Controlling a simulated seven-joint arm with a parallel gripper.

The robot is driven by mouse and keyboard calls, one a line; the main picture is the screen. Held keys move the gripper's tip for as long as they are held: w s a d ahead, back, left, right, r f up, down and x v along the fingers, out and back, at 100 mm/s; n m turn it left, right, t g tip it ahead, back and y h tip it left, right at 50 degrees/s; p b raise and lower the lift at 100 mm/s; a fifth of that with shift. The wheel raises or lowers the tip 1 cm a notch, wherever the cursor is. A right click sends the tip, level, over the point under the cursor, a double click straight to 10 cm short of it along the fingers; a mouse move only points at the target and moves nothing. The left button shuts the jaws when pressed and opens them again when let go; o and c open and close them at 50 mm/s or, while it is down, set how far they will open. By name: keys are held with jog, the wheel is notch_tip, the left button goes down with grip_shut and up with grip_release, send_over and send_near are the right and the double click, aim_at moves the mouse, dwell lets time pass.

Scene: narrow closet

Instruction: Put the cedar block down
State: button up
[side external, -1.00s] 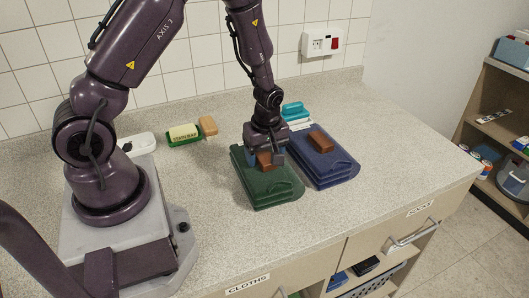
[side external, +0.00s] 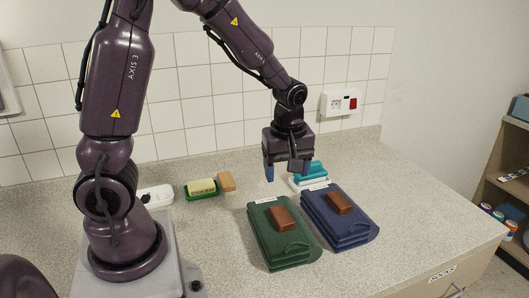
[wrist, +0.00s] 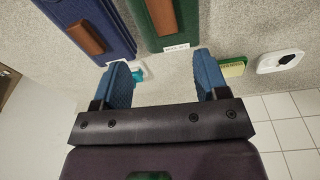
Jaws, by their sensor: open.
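One reddish-brown block (side external: 283,218) lies on the green stack of folded cloths (side external: 272,257), and it also shows in the wrist view (wrist: 163,14). A similar brown block (side external: 339,203) lies on the blue stack (side external: 356,237). Both look like cedar; I cannot tell them apart by material. My gripper (side external: 285,173) is open and empty, raised above the counter behind the green stack. Its blue-padded fingers are apart in the wrist view (wrist: 163,78), with nothing between them. Neither block touches the fingers.
A teal brush-like item (side external: 311,170) sits on a white tray behind the blue stack. A stain bar (side external: 202,187) in a green dish, a tan block (side external: 227,181) and a white dish (side external: 156,194) stand by the tiled wall. The counter front is clear.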

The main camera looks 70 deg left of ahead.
jog(key=s+d+r+m+t+h, duration=0.1)
jog(key=s+d+r+m+t, duration=0.4)
jog(key=s+d+r+m, duration=0.3)
jog(key=s+r+m, duration=0.4)
jog(key=r+m, duration=0.2)
jog(key=m, duration=0.2)
jog(key=shift+s+r+m, duration=0.35)
jog(key=shift+m, duration=0.05)
